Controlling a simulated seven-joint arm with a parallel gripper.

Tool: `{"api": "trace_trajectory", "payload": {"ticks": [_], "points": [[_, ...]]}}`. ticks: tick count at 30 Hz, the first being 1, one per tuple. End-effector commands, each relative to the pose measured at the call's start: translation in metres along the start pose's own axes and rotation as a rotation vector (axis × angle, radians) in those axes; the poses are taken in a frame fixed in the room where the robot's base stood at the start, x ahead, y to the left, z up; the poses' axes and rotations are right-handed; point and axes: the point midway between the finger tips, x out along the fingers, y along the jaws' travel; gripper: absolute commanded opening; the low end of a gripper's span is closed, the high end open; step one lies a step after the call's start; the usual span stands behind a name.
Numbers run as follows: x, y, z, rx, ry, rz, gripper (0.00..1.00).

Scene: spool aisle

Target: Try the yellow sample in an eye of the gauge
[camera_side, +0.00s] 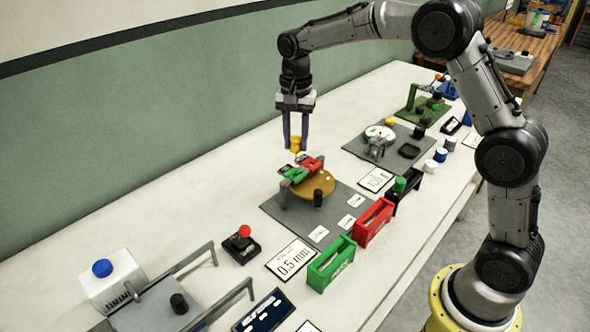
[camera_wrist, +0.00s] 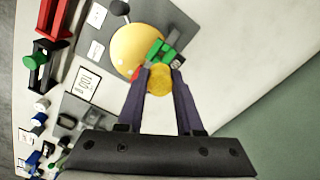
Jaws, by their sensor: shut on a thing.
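My gripper (camera_side: 295,140) points down and is shut on the yellow sample (camera_side: 295,148), a small round piece at its fingertips. In the wrist view the sample (camera_wrist: 159,80) shows between the two fingers. What looks like the gauge is a green block (camera_side: 296,173) and a red block (camera_side: 314,163) side by side on a support above a round tan disc (camera_side: 320,184). The sample is just above and behind these blocks in the side view; I cannot tell whether it touches them. The green block (camera_wrist: 160,52) is partly visible in the wrist view; the fingers hide most of the red one. No eye is clearly visible.
A green holder (camera_side: 331,264), a red holder (camera_side: 373,222) and a black holder stand in front. A red button (camera_side: 245,231) is on a black box to the left. A "0.5 mm" card (camera_side: 292,259) lies in front. Other stations stand at both ends of the white table.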

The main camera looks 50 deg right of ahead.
Motion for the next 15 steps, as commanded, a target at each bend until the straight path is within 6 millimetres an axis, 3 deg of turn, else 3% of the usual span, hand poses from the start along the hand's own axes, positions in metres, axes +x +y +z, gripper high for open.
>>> {"api": "trace_trajectory", "payload": {"ticks": [7, 15], "points": [[-0.011, 0.024, -0.043, 0.005, 0.002, -0.002, 0.0], [-0.005, 0.03, -0.05, 0.0, -0.001, 0.001, 0.0]]}}
